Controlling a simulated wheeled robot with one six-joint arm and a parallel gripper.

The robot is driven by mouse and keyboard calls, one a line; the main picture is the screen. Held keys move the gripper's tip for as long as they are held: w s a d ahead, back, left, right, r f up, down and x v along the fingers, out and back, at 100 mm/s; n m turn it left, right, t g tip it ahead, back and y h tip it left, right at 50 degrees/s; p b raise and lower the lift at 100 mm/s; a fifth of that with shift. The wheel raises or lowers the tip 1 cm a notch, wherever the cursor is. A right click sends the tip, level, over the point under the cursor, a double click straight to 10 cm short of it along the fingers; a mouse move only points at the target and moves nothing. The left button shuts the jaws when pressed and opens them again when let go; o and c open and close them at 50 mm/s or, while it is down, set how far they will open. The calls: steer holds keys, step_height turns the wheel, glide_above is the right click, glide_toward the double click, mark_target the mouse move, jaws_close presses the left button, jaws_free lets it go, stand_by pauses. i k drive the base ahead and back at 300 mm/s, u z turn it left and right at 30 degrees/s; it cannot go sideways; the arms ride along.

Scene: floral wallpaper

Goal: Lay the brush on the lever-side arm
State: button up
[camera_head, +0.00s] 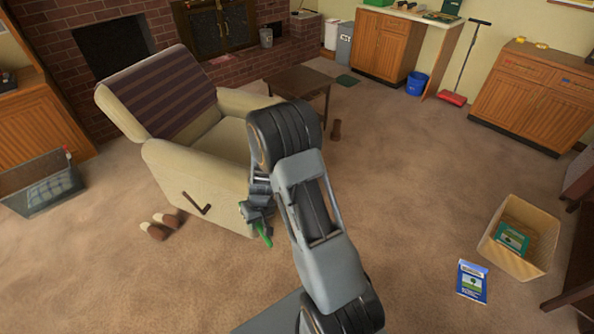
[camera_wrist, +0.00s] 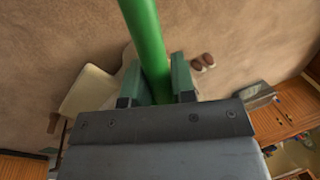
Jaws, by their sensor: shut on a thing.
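My gripper (camera_head: 257,214) is shut on a green rod-like handle, which I take to be the brush (camera_head: 265,236). In the wrist view the brush (camera_wrist: 146,35) sits between the two fingers (camera_wrist: 158,82) and runs out of the top edge; no bristles show. The cream armchair (camera_head: 200,185) has a dark lever (camera_head: 197,204) on its near side. The lever-side arm (camera_head: 180,152) is the near one, its top bare where it shows. My gripper hangs in front of the chair's right front corner, lower in the picture than that arm's top. My arm hides part of the chair's front.
Brown slippers (camera_head: 160,226) lie on the carpet below the lever. A dark low table (camera_head: 298,84) stands behind the chair. A basket (camera_head: 540,235) and a blue book (camera_head: 472,281) are at the right. A grey bin (camera_head: 42,184) is at the left. The middle carpet is clear.

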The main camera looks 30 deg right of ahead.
mark_target(219, 162)
steer(key=z, duration=0.55)
steer(key=i, duration=1.1)
steer(key=u, duration=0.95)
steer(key=i, duration=0.35)
steer(key=u, duration=0.3)
